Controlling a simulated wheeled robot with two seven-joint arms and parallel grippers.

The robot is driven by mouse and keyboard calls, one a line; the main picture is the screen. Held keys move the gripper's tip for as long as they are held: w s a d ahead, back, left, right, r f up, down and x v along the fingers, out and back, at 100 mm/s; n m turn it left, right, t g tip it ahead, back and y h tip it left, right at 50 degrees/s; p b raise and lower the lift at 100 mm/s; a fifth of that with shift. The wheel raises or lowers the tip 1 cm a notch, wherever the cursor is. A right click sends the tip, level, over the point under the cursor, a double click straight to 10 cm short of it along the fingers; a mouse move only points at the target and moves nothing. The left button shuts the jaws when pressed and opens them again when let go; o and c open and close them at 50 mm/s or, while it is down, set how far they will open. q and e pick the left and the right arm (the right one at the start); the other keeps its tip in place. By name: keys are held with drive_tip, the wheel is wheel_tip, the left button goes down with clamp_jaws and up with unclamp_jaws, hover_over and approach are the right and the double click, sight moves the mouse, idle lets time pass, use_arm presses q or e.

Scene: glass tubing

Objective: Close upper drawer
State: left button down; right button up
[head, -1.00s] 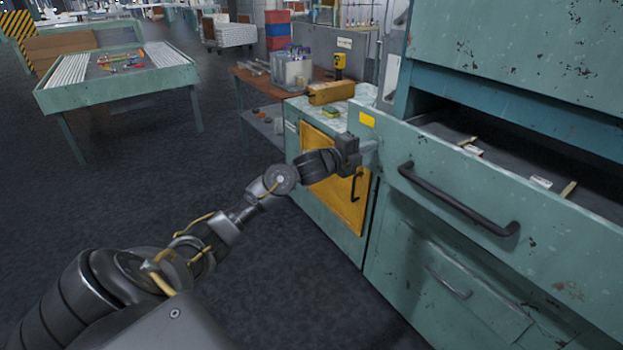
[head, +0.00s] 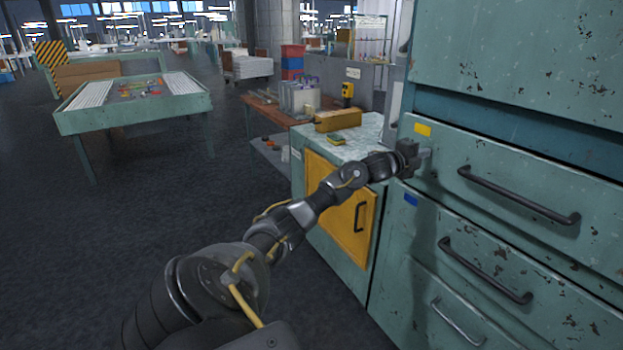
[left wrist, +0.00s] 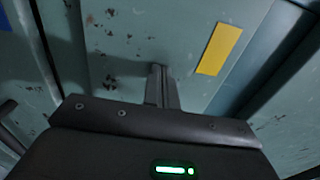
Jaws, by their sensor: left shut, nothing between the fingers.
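The upper drawer (head: 500,165) has a worn green front with a yellow label and a dark bar handle (head: 517,195). In the head view its front sits in the cabinet face, and its inside is not visible. My left gripper (head: 426,154) is shut and empty, with its fingertips at the left end of this drawer front, below the yellow label. In the left wrist view the shut fingers (left wrist: 162,88) point at the drawer front (left wrist: 130,50), beside the yellow label (left wrist: 219,48). They appear to touch it. My right gripper is not in view.
A drawer with a blue label (head: 410,199) and dark handle (head: 485,270) is below. Left of the cabinet stands a low cabinet with a yellow door (head: 335,220), carrying a tan box (head: 338,120). A green table (head: 130,115) stands farther left. The floor between is clear.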

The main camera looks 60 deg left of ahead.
use_arm(q)
drive_tip(key=shift+w+r, duration=0.25)
drive_tip(key=shift+w, duration=0.35)
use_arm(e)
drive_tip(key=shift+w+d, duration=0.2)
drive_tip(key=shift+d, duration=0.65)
use_arm(q)
drive_tip(key=shift+d, duration=0.1)
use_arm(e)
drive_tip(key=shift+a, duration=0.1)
